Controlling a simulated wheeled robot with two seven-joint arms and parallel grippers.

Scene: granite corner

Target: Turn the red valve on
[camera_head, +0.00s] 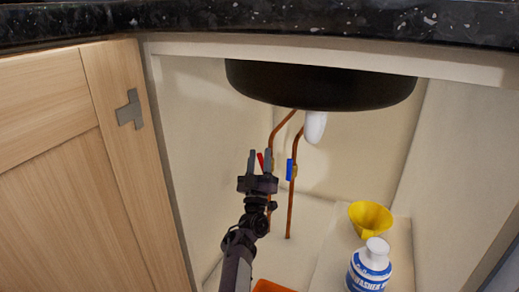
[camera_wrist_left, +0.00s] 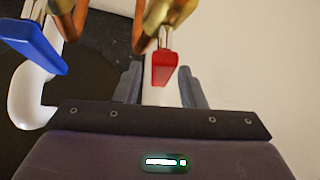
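The red valve handle (camera_head: 260,160) shows in the head view on the left copper pipe (camera_head: 270,215), partly hidden by my left gripper. My left gripper (camera_head: 260,158) reaches into the cabinet with its two fingers apart, in front of the red handle. In the left wrist view, the red valve handle (camera_wrist_left: 165,68) lies in line with the gap between the open fingers of the gripper (camera_wrist_left: 160,85). I cannot tell whether a finger touches it. The blue valve handle (camera_head: 290,170) is on the right pipe and also shows at the upper left of the wrist view (camera_wrist_left: 33,45). My right gripper is not in view.
The black sink bowl (camera_head: 320,85) hangs above, with a white drain pipe (camera_head: 315,127) under it. A yellow bowl-like item (camera_head: 370,218) and a white-and-blue bottle (camera_head: 370,268) stand at the right. An orange object (camera_head: 272,286) is at the bottom. A wooden door (camera_head: 75,170) is at the left.

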